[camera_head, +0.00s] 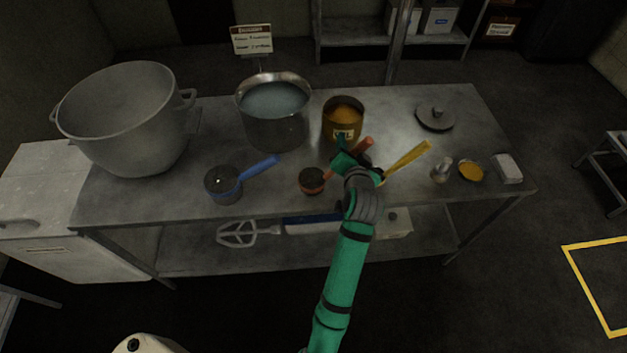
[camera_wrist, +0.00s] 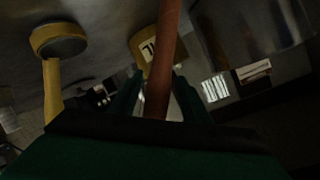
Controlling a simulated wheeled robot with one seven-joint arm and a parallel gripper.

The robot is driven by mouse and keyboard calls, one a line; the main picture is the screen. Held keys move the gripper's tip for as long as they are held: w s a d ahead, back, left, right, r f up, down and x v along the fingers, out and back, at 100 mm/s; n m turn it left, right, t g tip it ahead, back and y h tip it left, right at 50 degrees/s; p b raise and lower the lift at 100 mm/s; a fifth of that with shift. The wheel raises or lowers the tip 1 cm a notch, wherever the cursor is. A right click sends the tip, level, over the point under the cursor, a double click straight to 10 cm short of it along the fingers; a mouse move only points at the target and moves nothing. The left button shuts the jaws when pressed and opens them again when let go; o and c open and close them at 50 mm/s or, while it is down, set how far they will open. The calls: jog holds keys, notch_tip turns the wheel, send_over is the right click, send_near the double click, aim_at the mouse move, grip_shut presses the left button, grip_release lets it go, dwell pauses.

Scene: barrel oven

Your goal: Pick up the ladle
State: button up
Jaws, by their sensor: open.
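Three long-handled dippers are on the metal table, and I cannot tell which is the ladle. One has a dark cup (camera_head: 312,181) and a reddish handle (camera_head: 367,143) slanting up to the right. One has a blue handle (camera_head: 260,167) and a dark bowl. One has a yellow handle (camera_head: 408,154); its bowl is hidden behind my wrist in the head view. My gripper (camera_head: 343,150) is open at the reddish handle. In the wrist view the reddish handle (camera_wrist: 163,70) runs between the open fingers, and a yellow dipper (camera_wrist: 51,90) is at the left.
A big grey pot (camera_head: 125,115), a pot of liquid (camera_head: 275,115) and an orange-filled can (camera_head: 343,122) stand behind on the table (camera_head: 410,105). A lid (camera_head: 435,117), a shaker (camera_head: 441,171), a small yellow dish (camera_head: 471,171) and a white block (camera_head: 508,168) are at right.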

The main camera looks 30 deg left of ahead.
jog(key=shift+w+d, duration=0.1)
jog(key=shift+d, duration=0.35)
jog(key=shift+c, duration=1.3)
grip_shut()
jog(key=shift+a, duration=0.2)
